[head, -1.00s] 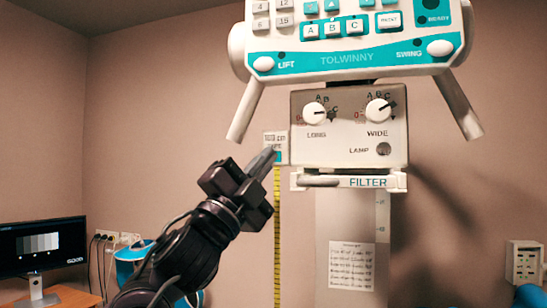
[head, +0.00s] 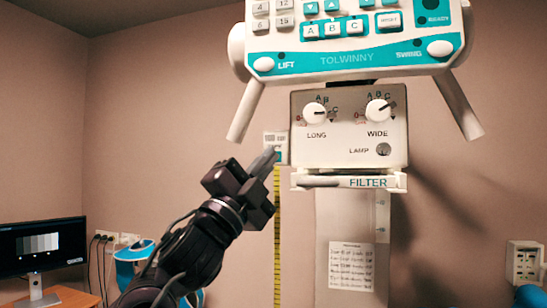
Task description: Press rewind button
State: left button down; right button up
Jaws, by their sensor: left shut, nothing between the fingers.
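A small white tape box (head: 276,137) with a teal patch and tiny lettering is at the left side of the grey knob panel in the head view. A yellow tape (head: 277,240) hangs straight down below it. My left gripper (head: 268,158) comes up from the lower left with its fingers together and empty. Its tips overlap the lower part of the box in the picture; I cannot tell whether they touch it. A rewind button is not clearly readable, and the fingers cover part of the box face. My right gripper is not in view.
The knob panel (head: 350,150) stands right of the box, with a filter ledge (head: 376,182) beneath and a white-teal control panel (head: 350,60) above. A monitor (head: 42,246) is at lower left and a wall socket (head: 525,262) at right. The space left of the gripper is open.

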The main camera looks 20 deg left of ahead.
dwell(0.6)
pick_arm(q)
jog(key=shift+s+b, duration=0.3)
jog(key=shift+s, duration=0.4)
jog(key=s+b, duration=0.1)
jog(key=s, duration=0.4)
jog(key=shift+a, duration=0.1)
dwell(0.7)
